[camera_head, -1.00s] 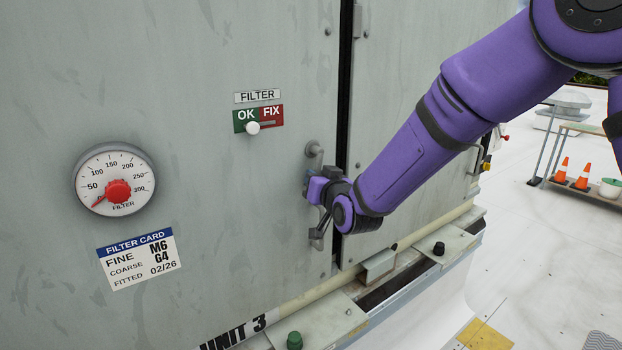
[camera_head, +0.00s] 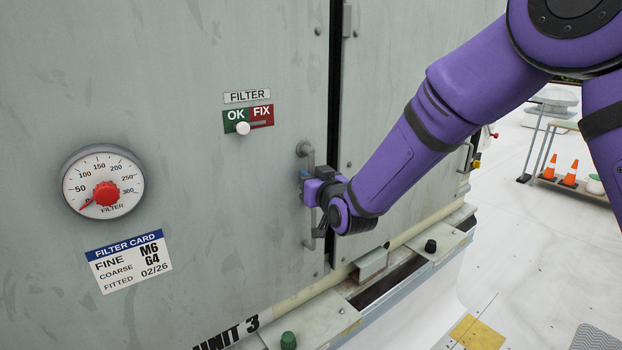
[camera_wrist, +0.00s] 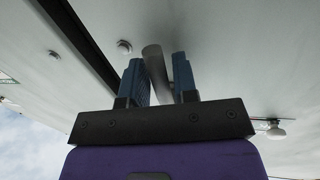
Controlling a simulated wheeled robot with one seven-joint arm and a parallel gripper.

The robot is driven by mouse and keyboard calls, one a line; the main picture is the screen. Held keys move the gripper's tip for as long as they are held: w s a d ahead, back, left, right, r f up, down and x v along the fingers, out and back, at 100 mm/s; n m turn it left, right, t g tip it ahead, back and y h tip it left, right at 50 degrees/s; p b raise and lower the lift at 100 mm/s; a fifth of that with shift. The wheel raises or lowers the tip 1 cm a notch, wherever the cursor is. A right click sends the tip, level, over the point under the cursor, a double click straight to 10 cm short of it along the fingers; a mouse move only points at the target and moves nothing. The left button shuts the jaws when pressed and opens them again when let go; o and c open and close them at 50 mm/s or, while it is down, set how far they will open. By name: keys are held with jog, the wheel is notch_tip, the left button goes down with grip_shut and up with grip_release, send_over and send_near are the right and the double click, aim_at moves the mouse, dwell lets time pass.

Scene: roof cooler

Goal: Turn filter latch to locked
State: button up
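A grey bar handle (camera_head: 307,158) is mounted upright on the cabinet door near its right edge. I take it to be the filter latch, but no label on it is readable. My gripper (camera_head: 307,188) is at the middle of this handle and hides part of it. In the wrist view, the two blue fingers of my gripper (camera_wrist: 161,82) stand on either side of a grey round bar (camera_wrist: 155,68). The bar tilts between them. Whether both fingers press on it cannot be told.
A FILTER slider plate (camera_head: 258,117) has its white knob (camera_head: 243,128) by the OK side. A dial (camera_head: 102,181) with a red centre and a filter card (camera_head: 130,262) are at left. A ledge (camera_head: 305,322) with a green knob (camera_head: 288,341) runs below. Open roof lies right.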

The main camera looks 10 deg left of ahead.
jog(key=shift+o, duration=0.9)
jog(key=v, duration=1)
jog(key=shift+s+d, duration=0.25)
jog(key=shift+s, duration=0.05)
